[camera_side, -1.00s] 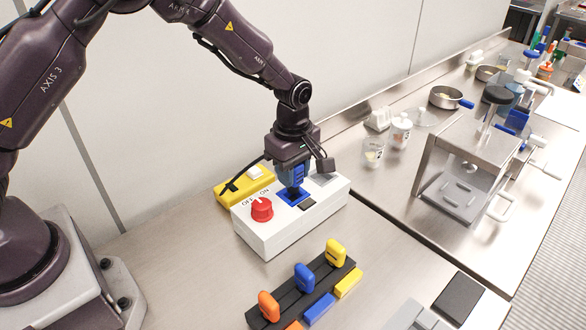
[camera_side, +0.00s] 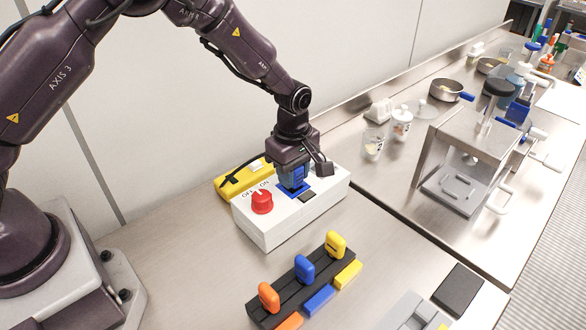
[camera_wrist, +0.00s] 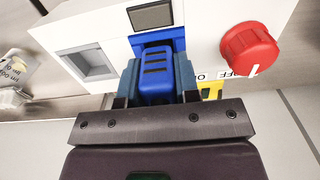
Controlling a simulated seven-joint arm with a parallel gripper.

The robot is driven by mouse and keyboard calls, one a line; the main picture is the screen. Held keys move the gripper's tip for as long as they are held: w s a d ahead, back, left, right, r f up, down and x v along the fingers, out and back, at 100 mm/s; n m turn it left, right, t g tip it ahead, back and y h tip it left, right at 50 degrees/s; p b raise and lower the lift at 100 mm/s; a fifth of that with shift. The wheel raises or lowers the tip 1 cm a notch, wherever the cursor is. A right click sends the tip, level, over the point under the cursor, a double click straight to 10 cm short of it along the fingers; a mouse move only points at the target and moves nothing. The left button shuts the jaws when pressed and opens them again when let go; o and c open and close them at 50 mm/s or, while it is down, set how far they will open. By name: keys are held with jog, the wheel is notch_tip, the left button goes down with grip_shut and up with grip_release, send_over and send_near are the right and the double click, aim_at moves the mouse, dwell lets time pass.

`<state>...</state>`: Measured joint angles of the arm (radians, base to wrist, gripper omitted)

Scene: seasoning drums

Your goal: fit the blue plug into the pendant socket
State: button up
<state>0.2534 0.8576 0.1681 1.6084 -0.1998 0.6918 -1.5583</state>
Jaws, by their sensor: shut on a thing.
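My gripper (camera_side: 293,180) points down over the white box and is shut on the blue plug (camera_wrist: 157,78). The plug has dark ridges and sits between both fingers in the wrist view. Below it is a blue-framed socket (camera_side: 283,193) on the top of the white box (camera_side: 290,222); its frame also shows in the wrist view (camera_wrist: 177,44). The plug's lower end is at the socket, and the gripper and plug hide the opening. I cannot tell how deep the plug sits.
A red OFF/ON knob (camera_side: 262,202) stands beside the socket. A yellow box (camera_side: 228,188) with a black strap lies behind. A black rack (camera_side: 287,292) in front holds orange, blue and yellow handled pieces. A metal press (camera_side: 465,165) stands right.

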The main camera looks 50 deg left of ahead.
jog(key=shift+f, duration=0.2)
jog(key=o, duration=1)
notch_tip(320, 180, up, 13)
